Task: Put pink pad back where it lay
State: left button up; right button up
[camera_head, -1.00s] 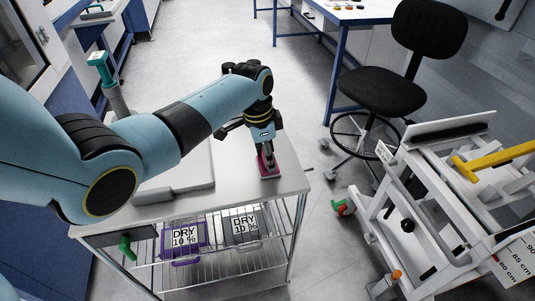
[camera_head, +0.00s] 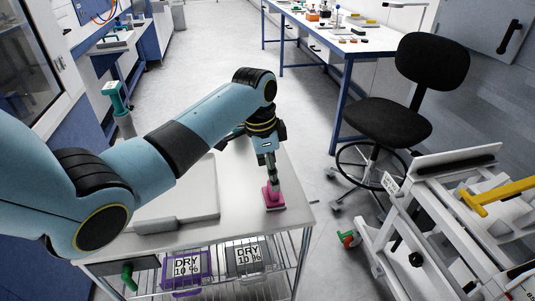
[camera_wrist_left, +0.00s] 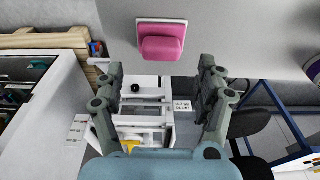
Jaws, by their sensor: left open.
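The pink pad (camera_head: 272,195) sits near the right edge of the white cart top (camera_head: 240,205). In the left wrist view, the pink pad (camera_wrist_left: 162,43) is a pink block on a thin pale base, resting on the light surface. My left gripper (camera_head: 271,172) is just above the pad in the head view. In the left wrist view, my left gripper (camera_wrist_left: 160,78) has its two fingers spread wide, with nothing between them, and the pad lies beyond the tips. My right gripper is in neither view.
A flat grey plate (camera_head: 180,205) lies on the cart left of the pad, partly behind my arm. Bins marked DRY 10 % (camera_head: 187,267) sit on the shelf below. A black chair (camera_head: 388,125) and a white frame with a yellow handle (camera_head: 495,198) stand at right.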

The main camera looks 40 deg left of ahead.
pick_arm(q)
jog(key=r, duration=0.5)
jog(key=shift+s+a+r, duration=0.25)
jog(key=shift+s+r, duration=0.1)
